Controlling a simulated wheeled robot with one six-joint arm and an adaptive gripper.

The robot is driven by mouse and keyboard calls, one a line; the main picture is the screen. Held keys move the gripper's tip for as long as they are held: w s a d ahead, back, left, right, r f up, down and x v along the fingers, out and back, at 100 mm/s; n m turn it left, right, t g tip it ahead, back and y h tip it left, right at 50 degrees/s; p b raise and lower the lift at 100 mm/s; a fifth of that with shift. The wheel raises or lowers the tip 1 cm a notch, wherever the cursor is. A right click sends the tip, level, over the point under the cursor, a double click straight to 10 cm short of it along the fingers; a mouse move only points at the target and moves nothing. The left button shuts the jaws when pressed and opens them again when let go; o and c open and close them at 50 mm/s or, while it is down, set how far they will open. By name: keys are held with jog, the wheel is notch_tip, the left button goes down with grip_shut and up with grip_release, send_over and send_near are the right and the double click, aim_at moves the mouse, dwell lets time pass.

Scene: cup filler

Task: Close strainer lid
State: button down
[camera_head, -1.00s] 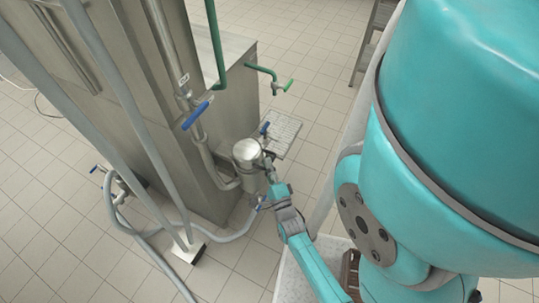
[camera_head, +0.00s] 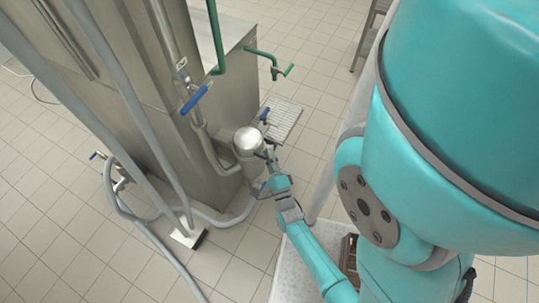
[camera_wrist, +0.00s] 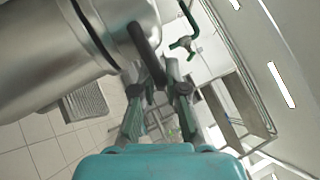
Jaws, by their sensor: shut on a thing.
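The strainer is a shiny steel cylinder on the side of the steel machine. Its round lid (camera_head: 247,139) shows at the top in the head view. In the wrist view, the strainer's steel body (camera_wrist: 50,60) fills the upper left, with a dark handle bar (camera_wrist: 143,45) reaching down from the rounded steel end. My gripper (camera_head: 268,158) is at the right side of the lid. In the wrist view my gripper (camera_wrist: 162,78) has its fingertips shut on the lower end of the dark handle. The exact seat between lid and body is not clear.
A blue-handled valve (camera_head: 195,99) is on the pipe above left of the strainer. A small blue handle (camera_head: 264,114) and a perforated tray (camera_head: 285,118) are just behind it. A green tap (camera_head: 275,71) is farther back. Grey hoses (camera_head: 150,217) lie at the left.

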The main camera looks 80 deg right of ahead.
jog(key=c, duration=1.2)
grip_release()
jog(key=shift+s, duration=0.1)
jog(key=v, duration=1.2)
